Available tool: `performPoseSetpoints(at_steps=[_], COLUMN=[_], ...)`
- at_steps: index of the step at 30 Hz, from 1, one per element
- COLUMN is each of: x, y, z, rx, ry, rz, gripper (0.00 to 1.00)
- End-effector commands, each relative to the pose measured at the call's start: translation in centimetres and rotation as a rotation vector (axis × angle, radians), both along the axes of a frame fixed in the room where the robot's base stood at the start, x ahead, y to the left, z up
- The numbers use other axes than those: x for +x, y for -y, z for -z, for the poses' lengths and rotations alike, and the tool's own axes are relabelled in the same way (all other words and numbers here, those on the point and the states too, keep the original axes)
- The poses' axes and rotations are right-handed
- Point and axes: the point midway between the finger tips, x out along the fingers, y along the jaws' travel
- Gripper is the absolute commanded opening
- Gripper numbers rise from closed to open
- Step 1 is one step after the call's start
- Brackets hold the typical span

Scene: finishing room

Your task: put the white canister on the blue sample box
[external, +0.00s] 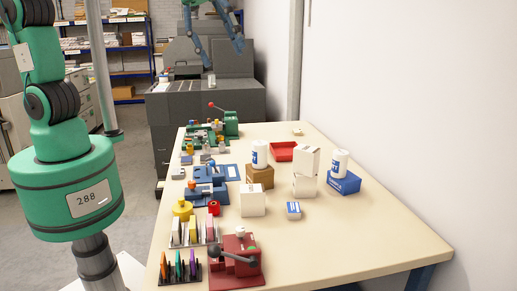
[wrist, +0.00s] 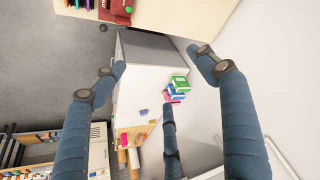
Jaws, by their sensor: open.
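In the external view, one white canister (external: 260,155) with a blue label appears to stand upright on a brown box (external: 260,176). A second, similar white canister (external: 340,161) appears to stand upright on a blue box (external: 344,183) at the right of the table. A small blue and white box (external: 293,211) lies nearer the front. I cannot tell which canister is meant. My gripper (external: 224,62) is high beyond the far end of the table, well away from both canisters. In the wrist view, its blue fingers (wrist: 157,72) are spread with nothing between them.
White boxes (external: 305,172) stand stacked between the canisters, with another white box (external: 253,200) in front. A red tray (external: 283,151) lies behind. Fixtures and a red device (external: 236,262) crowd the left side. The table's (external: 350,235) front right is clear; a white wall borders its right.

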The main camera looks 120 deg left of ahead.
Motion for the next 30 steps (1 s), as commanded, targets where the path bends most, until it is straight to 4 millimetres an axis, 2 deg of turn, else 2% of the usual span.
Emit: performPoseSetpoints(at_steps=[1, 6, 15, 24, 30], x=[-1.2, -5.1, -12.7, -20.6, -24.8], y=[1.6, 5.9, 12.5, 17.3, 19.2], z=[-0.6, -1.7, -2.4, -1.2, 0.1], rx=[0.002, 0.004, 0.004, 0.004, 0.002], ry=[0.005, 0.013, 0.027, 0.041, 0.049], rz=[0.015, 0.055, 0.125, 0.195, 0.23], gripper=[0.73, 0.73, 0.73, 0.73, 0.73])
